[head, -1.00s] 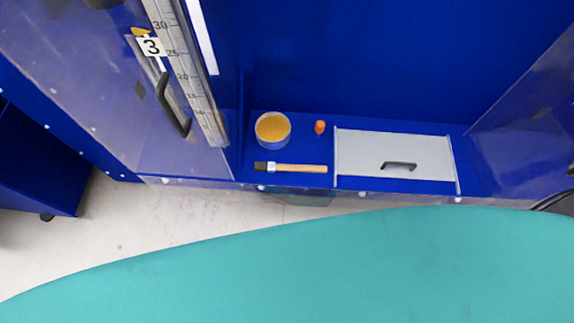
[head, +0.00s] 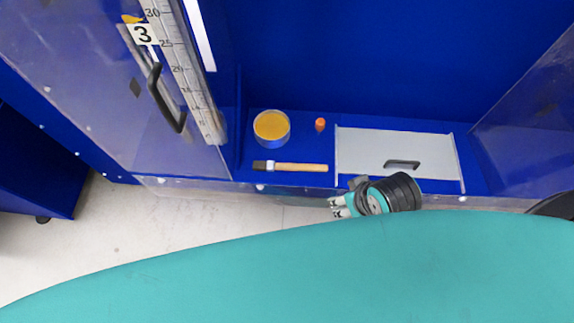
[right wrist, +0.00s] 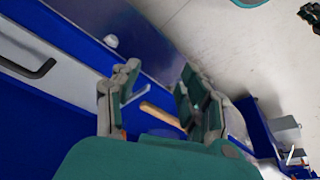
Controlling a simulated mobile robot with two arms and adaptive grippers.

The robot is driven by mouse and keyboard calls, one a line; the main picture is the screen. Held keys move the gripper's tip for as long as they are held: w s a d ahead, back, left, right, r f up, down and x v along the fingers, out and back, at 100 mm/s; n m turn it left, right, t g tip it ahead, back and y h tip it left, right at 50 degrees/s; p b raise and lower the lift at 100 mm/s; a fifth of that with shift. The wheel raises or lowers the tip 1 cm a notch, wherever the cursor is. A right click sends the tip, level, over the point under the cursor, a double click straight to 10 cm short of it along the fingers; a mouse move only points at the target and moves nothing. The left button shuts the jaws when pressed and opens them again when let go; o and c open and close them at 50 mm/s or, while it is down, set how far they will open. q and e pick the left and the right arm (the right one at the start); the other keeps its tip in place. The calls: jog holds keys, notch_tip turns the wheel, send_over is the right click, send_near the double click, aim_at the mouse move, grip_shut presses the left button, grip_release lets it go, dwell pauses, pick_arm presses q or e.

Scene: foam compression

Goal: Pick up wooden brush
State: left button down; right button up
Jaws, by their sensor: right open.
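The wooden brush (head: 300,168) lies flat on the blue ledge in the head view, with its dark bristles to the left and its pale handle to the right. My right gripper (head: 335,207) is in front of the ledge, below and to the right of the handle end, apart from the brush. In the right wrist view its fingers (right wrist: 160,74) are spread open and empty. Part of the wooden handle (right wrist: 158,114) shows between them; the fingers and gripper body hide the rest. My left gripper is not in view.
A round tin with yellow contents (head: 271,127) and a small orange-topped item (head: 320,124) stand behind the brush. A grey panel with a black handle (head: 365,151) lies to its right. A clear door with a black handle (head: 160,98) stands at the left.

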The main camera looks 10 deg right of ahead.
jog(key=w+a+r+n+g+y, duration=0.1)
jog(key=w+a+r+n+y, duration=0.1)
jog(key=w+a+r+n, duration=0.4)
jog(key=w+a+r+n+y, duration=0.2)
jog(key=w+a+r+n, duration=0.15)
jog(key=a, duration=0.55)
jog(key=w+d+r+n+g+h, duration=0.3)
jog(key=d+r+h, duration=0.25)
jog(key=d, duration=0.25)
send_over(303, 166)
jog(key=shift+y, duration=0.45)
notch_tip(303, 166, down, 11)
jog(key=shift+s+d+f+p, duration=0.1)
jog(key=shift+f+p, duration=0.05)
jog(key=shift+p, duration=0.25)
jog(key=shift+f+p, duration=0.45)
jog(key=shift+f, duration=2.3)
jog(key=shift+c, duration=0.2)
grip_shut()
